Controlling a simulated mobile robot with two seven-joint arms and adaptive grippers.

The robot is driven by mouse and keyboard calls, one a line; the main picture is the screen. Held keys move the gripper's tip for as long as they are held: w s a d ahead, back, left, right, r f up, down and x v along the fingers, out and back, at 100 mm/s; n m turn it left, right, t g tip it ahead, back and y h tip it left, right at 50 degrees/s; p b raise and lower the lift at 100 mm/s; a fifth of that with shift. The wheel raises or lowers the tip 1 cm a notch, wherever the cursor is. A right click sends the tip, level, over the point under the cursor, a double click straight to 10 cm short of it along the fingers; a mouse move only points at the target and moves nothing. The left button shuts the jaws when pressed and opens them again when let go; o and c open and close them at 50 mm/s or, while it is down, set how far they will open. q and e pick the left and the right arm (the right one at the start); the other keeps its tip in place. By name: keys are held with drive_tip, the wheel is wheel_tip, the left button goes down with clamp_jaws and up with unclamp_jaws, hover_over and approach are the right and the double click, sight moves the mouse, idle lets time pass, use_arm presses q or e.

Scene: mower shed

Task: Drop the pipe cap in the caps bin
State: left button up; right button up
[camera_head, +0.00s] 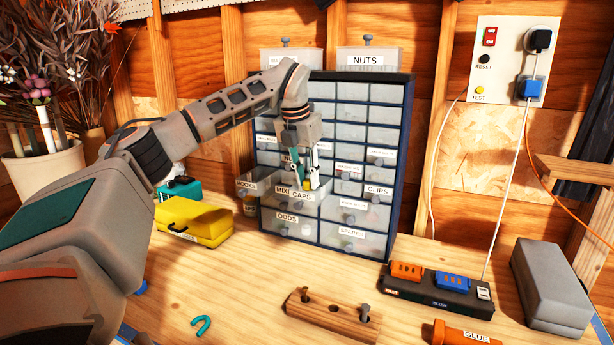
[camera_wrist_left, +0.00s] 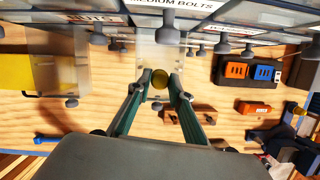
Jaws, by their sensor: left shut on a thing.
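My left gripper (camera_head: 308,182) is shut on a small yellow-brown round pipe cap, which shows between the fingertips in the left wrist view (camera_wrist_left: 159,78). The gripper points down in front of the drawer cabinet, at the pulled-out clear drawer labelled CAPS (camera_head: 284,196). The fingertips and cap are over or just inside this drawer; I cannot tell how deep. In the left wrist view a clear open drawer (camera_wrist_left: 160,42) lies beyond the fingertips. My right gripper is not in view.
The dark blue drawer cabinet (camera_head: 403,165) stands at the back of the bench, with a HOOKS drawer (camera_head: 248,185) beside CAPS. A yellow case (camera_head: 190,222), wooden block (camera_head: 333,318), power strip (camera_head: 437,288) and grey box (camera_head: 550,285) lie around.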

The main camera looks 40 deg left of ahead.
use_arm(q)
drive_tip(key=o, duration=0.8)
drive_tip(key=v, duration=1.2)
drive_tip(key=shift+d, duration=0.1)
drive_tip(key=shift+s+f, duration=0.1)
